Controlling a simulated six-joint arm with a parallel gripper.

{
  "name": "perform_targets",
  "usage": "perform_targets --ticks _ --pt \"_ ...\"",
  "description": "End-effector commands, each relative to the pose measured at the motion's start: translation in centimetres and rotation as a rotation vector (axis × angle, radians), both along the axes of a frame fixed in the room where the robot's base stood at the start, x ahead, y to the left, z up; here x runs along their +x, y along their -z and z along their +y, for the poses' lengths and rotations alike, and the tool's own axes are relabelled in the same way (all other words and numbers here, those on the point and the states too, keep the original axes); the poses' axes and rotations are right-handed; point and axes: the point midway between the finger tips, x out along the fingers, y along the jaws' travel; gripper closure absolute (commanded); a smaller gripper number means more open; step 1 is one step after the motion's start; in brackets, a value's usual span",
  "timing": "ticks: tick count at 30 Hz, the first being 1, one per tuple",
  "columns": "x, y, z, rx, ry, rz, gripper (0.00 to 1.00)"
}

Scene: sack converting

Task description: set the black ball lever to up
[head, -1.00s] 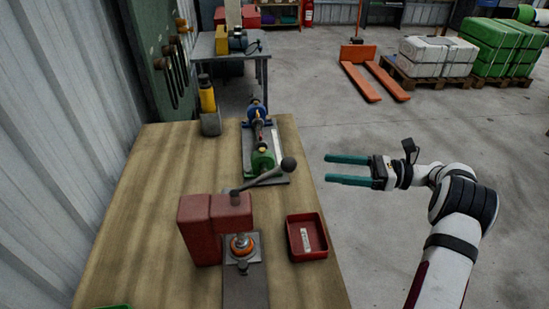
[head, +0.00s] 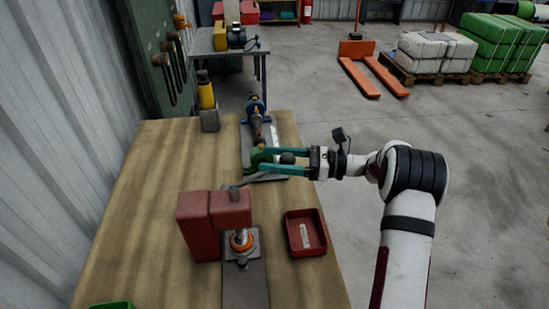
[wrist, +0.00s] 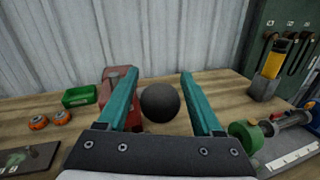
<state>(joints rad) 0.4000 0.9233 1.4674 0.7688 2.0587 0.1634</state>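The black ball (head: 287,158) is the knob of a grey lever (head: 256,178) that rises out to the right from a red press (head: 214,211) on the bench. My gripper (head: 284,161) is open, with its teal fingers on either side of the ball. In the wrist view the ball (wrist: 160,102) sits between the two fingers, with a visible gap to each, so the fingers do not appear closed on it. The press (wrist: 118,82) shows behind the left finger. The lever rod is mostly hidden in the wrist view.
A red tray (head: 305,234) with a pale label lies right of the press. A green and blue spindle fixture (head: 258,130) stands behind the ball, close to my fingers. A yellow bottle (head: 206,93) stands in a grey holder. A green bin (wrist: 80,96) is at the left.

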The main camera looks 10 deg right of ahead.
Motion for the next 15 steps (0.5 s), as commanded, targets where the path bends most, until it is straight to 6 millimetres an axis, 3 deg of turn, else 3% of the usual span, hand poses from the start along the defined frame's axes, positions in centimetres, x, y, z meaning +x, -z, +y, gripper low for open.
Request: perform_targets --ticks 1,10,15 --pt "0.0 0.0 -0.01 0.0 0.0 0.0 0.44" --pt "-0.02 0.01 -0.04 0.0 0.0 0.0 0.98" --pt "-0.02 0.02 -0.05 -0.001 0.0 0.0 1.0"
